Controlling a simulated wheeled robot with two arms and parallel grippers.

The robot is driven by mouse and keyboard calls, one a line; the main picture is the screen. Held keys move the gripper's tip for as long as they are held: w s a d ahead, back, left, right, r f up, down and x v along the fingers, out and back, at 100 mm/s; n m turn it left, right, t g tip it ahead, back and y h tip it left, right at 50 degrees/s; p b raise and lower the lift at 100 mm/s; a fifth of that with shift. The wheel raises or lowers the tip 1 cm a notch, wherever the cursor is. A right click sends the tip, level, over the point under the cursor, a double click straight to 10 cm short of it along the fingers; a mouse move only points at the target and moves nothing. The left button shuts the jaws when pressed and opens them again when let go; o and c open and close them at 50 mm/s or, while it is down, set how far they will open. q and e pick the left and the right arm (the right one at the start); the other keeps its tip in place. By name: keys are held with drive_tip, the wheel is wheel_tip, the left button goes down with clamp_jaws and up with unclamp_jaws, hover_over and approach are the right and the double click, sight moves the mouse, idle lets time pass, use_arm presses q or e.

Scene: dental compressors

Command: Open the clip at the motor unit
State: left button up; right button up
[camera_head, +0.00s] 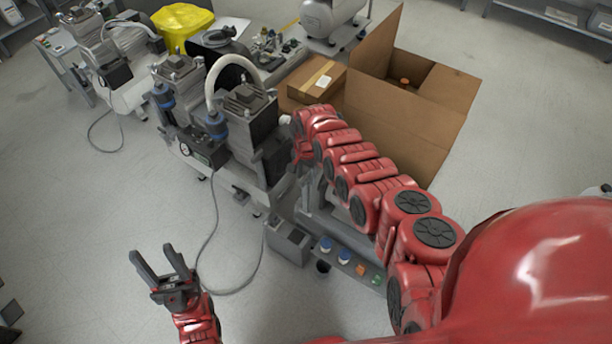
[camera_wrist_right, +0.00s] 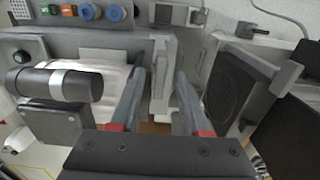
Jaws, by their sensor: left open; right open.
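The motor unit (camera_head: 247,122) is a dark grey block with a ribbed top, on the compressor left of the middle in the head view. My right arm reaches to its right side; its gripper is hidden behind the arm there. In the right wrist view my right gripper (camera_wrist_right: 158,95) is open. A grey upright latch-like part (camera_wrist_right: 163,70) lies between and beyond its fingers; I cannot tell if it is the clip, nor whether they touch it. A dark panel (camera_wrist_right: 236,85) stands to the right. My left gripper (camera_head: 160,272) is open and empty above the floor, apart from the compressor.
A grey control panel with colored knobs (camera_head: 343,256) stands below my right arm. An open cardboard box (camera_head: 410,125) and a closed carton (camera_head: 317,80) are behind it. A grey hose (camera_head: 215,225) lies near my left gripper.

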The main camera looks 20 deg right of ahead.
clamp_jaws()
